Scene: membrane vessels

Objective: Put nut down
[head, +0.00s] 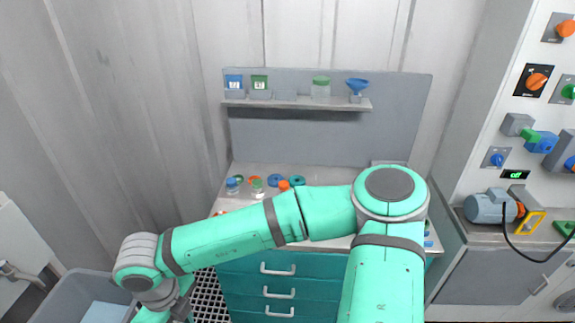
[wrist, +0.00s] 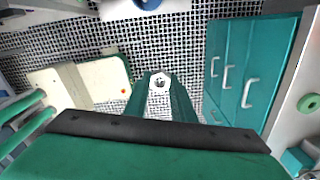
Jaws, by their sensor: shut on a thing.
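The nut (wrist: 160,83) is a small, pale metal hexagon with a dark hole, seen in the wrist view. My gripper (wrist: 159,88) is shut on it and holds it between the teal fingertips, with the patterned grating floor showing behind. In the head view my arm reaches to the lower left, and its end is partly cut off by the bottom edge. The nut cannot be made out in the head view.
A grey bin (head: 75,289) stands at the lower left, near my arm's end. The workbench (head: 325,174) holds several small jars and coloured rings, partly hidden by my arm. Teal drawers (head: 240,282) are below it. A shelf (head: 295,102) and a control panel (head: 500,113) are further off.

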